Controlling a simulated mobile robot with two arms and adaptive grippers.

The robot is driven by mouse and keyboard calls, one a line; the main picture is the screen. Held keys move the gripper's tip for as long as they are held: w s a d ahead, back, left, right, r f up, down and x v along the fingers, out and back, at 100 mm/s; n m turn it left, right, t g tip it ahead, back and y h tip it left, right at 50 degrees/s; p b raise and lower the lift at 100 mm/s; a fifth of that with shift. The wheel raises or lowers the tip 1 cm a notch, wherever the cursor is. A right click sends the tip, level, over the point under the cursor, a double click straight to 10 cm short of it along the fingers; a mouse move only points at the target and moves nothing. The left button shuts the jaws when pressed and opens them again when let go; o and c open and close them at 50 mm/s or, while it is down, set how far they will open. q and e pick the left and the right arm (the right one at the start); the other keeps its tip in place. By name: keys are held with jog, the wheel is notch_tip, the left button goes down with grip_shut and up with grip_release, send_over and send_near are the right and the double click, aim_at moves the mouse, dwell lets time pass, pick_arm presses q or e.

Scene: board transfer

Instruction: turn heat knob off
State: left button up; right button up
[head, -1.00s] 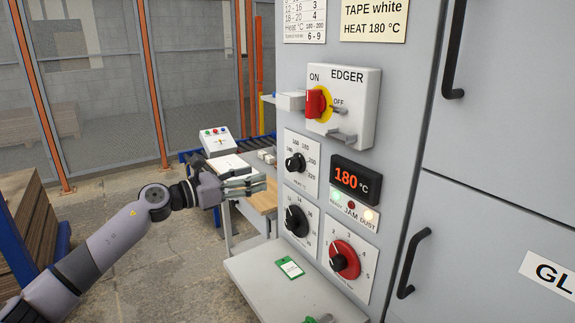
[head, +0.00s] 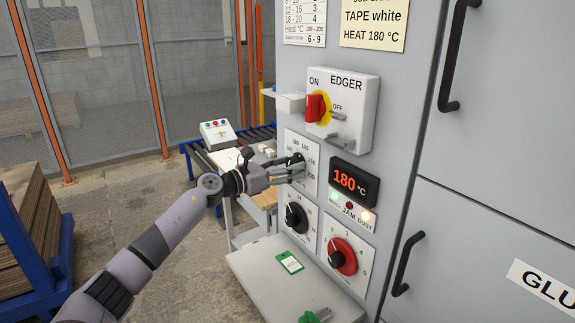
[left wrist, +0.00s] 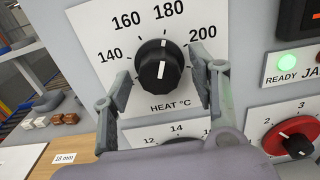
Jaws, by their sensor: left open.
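The black heat knob (left wrist: 160,66) sits on a white dial plate marked "HEAT °C" in the left wrist view. The numbers 140, 160, 180 and 200 show around it. My left gripper (left wrist: 158,80) is open, with one finger on each side of the knob. Gaps show between fingers and knob, so it is not gripped. In the head view my left gripper (head: 296,170) is at the heat dial and partly covers the knob (head: 297,158). The display (head: 347,182) reads 180 °C. My right gripper is not in view.
The EDGER switch box (head: 350,112) with its red handle juts out above the dial. A black knob (head: 296,217) and a red-ringed knob (head: 342,257) sit below. A shelf (head: 262,270) with a green tag sticks out underneath. A roller conveyor stands behind.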

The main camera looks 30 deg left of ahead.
pick_arm(q)
jog(key=shift+c, duration=0.5)
jog(key=c, duration=1.1)
